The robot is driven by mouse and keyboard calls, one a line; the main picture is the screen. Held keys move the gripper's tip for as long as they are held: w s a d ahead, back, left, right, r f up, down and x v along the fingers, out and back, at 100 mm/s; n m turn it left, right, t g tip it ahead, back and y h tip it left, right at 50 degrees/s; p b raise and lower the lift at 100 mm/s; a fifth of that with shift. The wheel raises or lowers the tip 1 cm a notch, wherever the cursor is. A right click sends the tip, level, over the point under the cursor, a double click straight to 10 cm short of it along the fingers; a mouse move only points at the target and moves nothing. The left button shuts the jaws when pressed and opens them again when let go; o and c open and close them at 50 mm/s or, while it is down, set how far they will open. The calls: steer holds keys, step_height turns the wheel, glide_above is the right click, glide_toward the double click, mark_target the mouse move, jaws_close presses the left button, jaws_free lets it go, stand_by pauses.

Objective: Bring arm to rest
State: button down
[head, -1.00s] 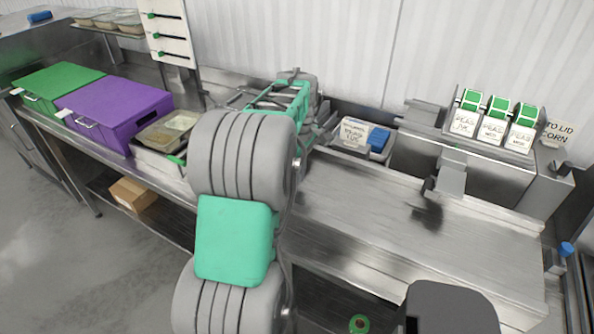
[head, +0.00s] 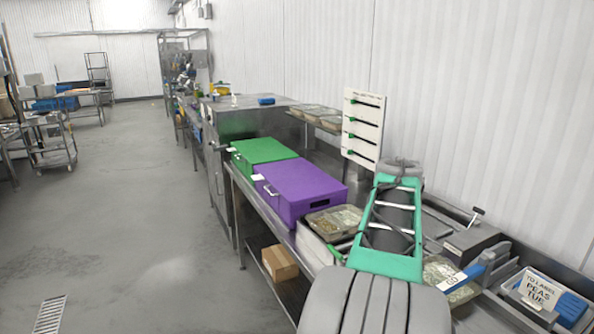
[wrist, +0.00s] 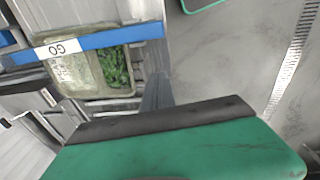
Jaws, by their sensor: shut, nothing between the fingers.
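My arm (head: 392,230), grey and teal-green, stretches over the bench in the head view, with its far end hidden behind its own links. In the wrist view my gripper (wrist: 157,92) shows as narrow grey fingers together, above the green and dark wrist housing. It is shut and empty. Beside it, at the upper left, is a clear tray (wrist: 75,72) with pale and green contents. A blue bar (wrist: 110,38) with a white GO label crosses over the tray. The fingers appear apart from the tray; the exact gap cannot be told.
A purple box (head: 300,188), a green box (head: 262,152) and a food tray (head: 335,220) line the bench left of my arm. A white board (head: 363,125) with green-handled tools stands behind. A labelled holder (head: 540,295) is at the right. The floor (head: 130,210) at left is open.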

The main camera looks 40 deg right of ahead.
steer(key=w+a+f+n+t, duration=0.1)
steer(key=w+a, duration=0.8)
steer(key=a, duration=0.5)
steer(key=a+f+t, duration=0.1)
steer(key=a+f, duration=0.2)
steer(key=a, duration=0.9)
steer(key=s+a+f+n+t, duration=0.1)
steer(key=a+f, duration=0.3)
steer(key=a, duration=0.9)
steer(key=shift+f+t+y, duration=0.15)
steer(key=shift+t+y, duration=0.15)
steer(key=shift+y, duration=0.1)
steer(key=shift+w, duration=0.1)
